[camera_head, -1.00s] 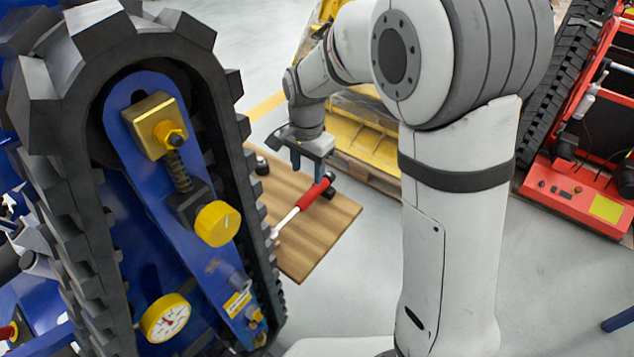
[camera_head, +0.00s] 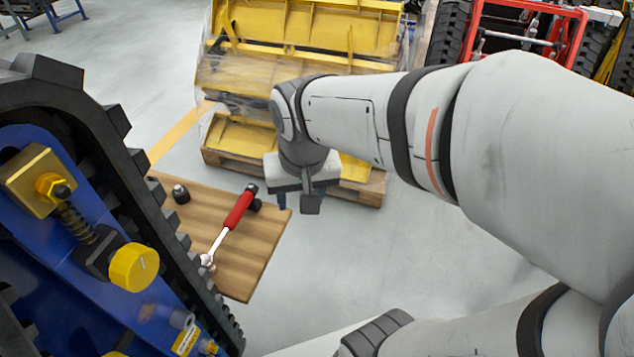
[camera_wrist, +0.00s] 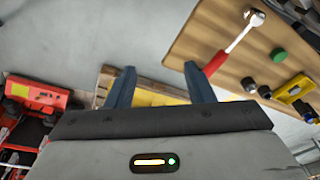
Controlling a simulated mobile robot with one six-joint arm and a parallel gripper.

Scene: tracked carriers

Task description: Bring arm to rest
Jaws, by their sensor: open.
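My gripper (camera_head: 306,190) is at the end of my arm, to the right of the wooden board and above the grey floor. In the wrist view my gripper (camera_wrist: 160,85) shows two dark blue fingers, spread apart with nothing between them. A ratchet wrench with a red handle (camera_head: 239,207) lies on the wooden board (camera_head: 250,270). The wrench (camera_wrist: 216,64) also shows in the wrist view, apart from the fingers.
A blue tracked carrier (camera_head: 80,255) with a black track stands close on the left. Yellow machine parts (camera_head: 310,25) on a wooden pallet (camera_head: 365,190) stand behind my gripper. A dark socket (camera_head: 181,193) sits on the board. A red machine (camera_head: 545,35) is at the back right. Grey floor is free at the front.

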